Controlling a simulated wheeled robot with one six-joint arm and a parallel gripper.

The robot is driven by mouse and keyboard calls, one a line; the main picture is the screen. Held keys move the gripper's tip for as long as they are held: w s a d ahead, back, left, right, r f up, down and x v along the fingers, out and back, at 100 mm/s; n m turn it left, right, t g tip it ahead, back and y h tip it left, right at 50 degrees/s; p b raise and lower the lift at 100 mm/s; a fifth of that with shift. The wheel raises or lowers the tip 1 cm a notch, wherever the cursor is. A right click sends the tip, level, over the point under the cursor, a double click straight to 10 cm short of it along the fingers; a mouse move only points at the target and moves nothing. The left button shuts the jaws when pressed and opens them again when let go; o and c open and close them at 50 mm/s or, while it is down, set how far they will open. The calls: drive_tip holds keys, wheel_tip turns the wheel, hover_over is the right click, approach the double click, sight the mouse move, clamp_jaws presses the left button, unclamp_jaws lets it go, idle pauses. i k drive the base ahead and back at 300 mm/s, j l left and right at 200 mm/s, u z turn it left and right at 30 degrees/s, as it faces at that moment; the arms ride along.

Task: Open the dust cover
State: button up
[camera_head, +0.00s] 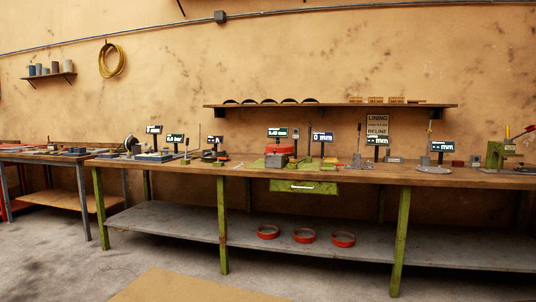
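I cannot pick out a dust cover for certain in the head view; the things on the bench are small and far off. A red round part (280,149) sits on a green base (276,161) near the middle of the long workbench (400,175). Small display signs stand around it, one reading "0 mm" (322,137). My gripper is not in view.
A green drawer (304,187) with a pale handle hangs under the bench top. Red rings (305,236) lie on the lower shelf (380,245). A second table (50,158) stands at left. A tan mat (195,287) lies on the grey floor in front.

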sight(273, 160)
drive_tip(key=i+j, duration=0.2)
drive_tip(key=i, duration=0.4)
drive_tip(key=i+j, duration=0.2)
drive_tip(key=i, duration=0.35)
drive_tip(key=i+j+u, duration=0.1)
drive_tip(key=i, duration=0.5)
drive_tip(key=j, duration=0.1)
